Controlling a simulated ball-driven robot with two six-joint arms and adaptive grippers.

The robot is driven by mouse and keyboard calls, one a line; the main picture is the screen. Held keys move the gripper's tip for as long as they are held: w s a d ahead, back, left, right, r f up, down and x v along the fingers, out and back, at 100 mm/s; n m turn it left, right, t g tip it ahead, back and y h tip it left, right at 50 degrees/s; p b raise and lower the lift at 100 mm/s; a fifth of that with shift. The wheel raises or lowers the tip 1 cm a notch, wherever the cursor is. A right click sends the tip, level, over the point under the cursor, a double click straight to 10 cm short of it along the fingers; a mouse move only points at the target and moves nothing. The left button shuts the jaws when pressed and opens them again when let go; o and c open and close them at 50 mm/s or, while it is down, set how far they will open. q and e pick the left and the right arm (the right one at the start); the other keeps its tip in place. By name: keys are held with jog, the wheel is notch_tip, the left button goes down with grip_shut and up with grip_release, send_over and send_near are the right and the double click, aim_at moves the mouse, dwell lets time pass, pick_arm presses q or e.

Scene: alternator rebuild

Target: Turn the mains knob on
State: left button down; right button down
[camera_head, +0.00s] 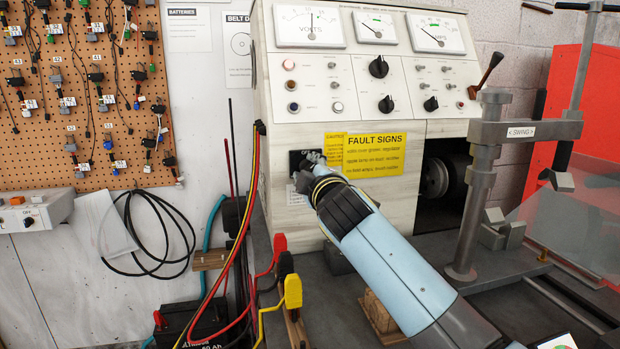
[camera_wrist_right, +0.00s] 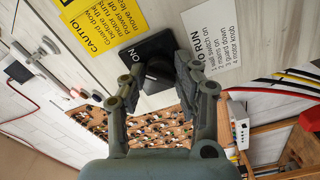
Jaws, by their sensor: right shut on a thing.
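The mains knob (camera_wrist_right: 158,72) is a black knob on a black plate (camera_wrist_right: 133,62), set low on the front of the cream test bench. An "ON" mark shows on the plate in the wrist view. In the head view my right gripper (camera_head: 311,168) reaches up to the plate (camera_head: 296,156) and hides most of the knob. In the wrist view my right gripper (camera_wrist_right: 160,80) has a finger on each side of the knob and is shut on it. Which way the knob points is unclear. My left gripper is not in view.
A yellow "FAULT SIGNS" label (camera_head: 374,155) is right of the plate. Gauges (camera_head: 309,27) and smaller black knobs (camera_head: 378,67) sit above. A metal swing post (camera_head: 476,200) stands at right.

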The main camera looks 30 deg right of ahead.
jog(key=shift+f+m+b, duration=0.2)
jog(key=shift+m+b, duration=0.3)
jog(key=shift+m, duration=0.6)
jog(key=c, duration=1)
grip_release()
jog(key=shift+r, duration=0.1)
jog(key=v, duration=1.2)
jog(key=shift+s, duration=0.1)
